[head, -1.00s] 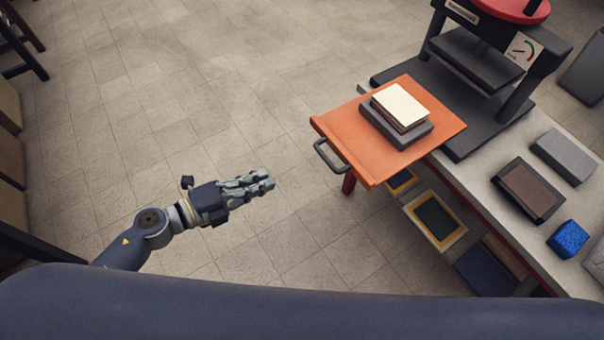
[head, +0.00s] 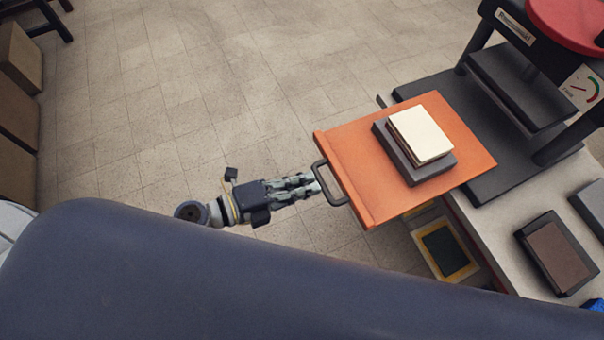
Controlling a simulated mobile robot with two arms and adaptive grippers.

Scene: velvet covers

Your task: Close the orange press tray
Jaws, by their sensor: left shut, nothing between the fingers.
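The orange press tray (head: 345,150) sticks out to the left from the dark press (head: 485,150), pulled out over the bench's edge. A dark block with a cream-coloured stack (head: 421,135) lies on it. A dark handle (head: 324,184) is on the tray's left front edge. My left gripper (head: 312,184) is shut and empty, its fingertips right at the handle; I cannot tell whether they touch it. My right gripper is not in view.
The bench top (head: 487,225) holds a brown-topped dark block (head: 555,254) at the right. A yellow-framed panel (head: 446,250) shows below the tray. The tiled floor left of the tray is open. Brown boxes (head: 15,110) stand at the far left.

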